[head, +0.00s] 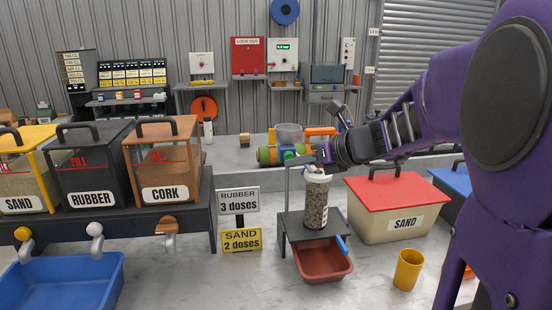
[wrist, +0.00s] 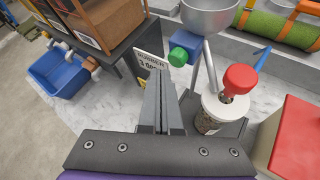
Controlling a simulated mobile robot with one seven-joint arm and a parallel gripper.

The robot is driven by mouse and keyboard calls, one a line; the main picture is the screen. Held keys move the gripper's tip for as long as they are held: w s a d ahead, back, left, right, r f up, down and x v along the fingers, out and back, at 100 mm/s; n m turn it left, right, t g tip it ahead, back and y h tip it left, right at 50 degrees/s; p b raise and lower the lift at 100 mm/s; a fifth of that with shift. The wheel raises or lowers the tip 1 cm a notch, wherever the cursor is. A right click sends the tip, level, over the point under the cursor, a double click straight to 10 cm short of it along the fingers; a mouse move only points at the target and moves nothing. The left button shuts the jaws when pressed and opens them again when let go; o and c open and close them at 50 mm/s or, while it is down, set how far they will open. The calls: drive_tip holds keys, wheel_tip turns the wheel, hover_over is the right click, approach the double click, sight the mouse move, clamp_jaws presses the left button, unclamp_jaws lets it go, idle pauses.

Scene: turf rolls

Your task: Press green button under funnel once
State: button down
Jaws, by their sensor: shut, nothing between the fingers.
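A grey funnel (wrist: 211,14) is held on a grey stand in the wrist view; it also shows in the head view (head: 289,134). Under it is a small blue box (wrist: 189,42) with a green button (wrist: 178,57) on its face. My gripper (wrist: 160,82) is shut and empty. In the wrist view its fingertips are just below and left of the green button, with a small gap between them in the picture. I cannot tell the distance in depth.
A granule-filled jar (head: 316,203) with a white top stands on the dark stand (head: 296,230); a red knob (wrist: 240,79) is above it. A red-lidded sand bin (head: 390,215) stands right, a yellow cup (head: 408,270) in front. Filled bins (head: 165,170) and a blue tray (head: 75,285) are left.

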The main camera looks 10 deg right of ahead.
drive_tip(key=shift+s+r, duration=0.1)
drive_tip(key=shift+s, duration=2.35)
drive_tip(key=shift+d, duration=0.1)
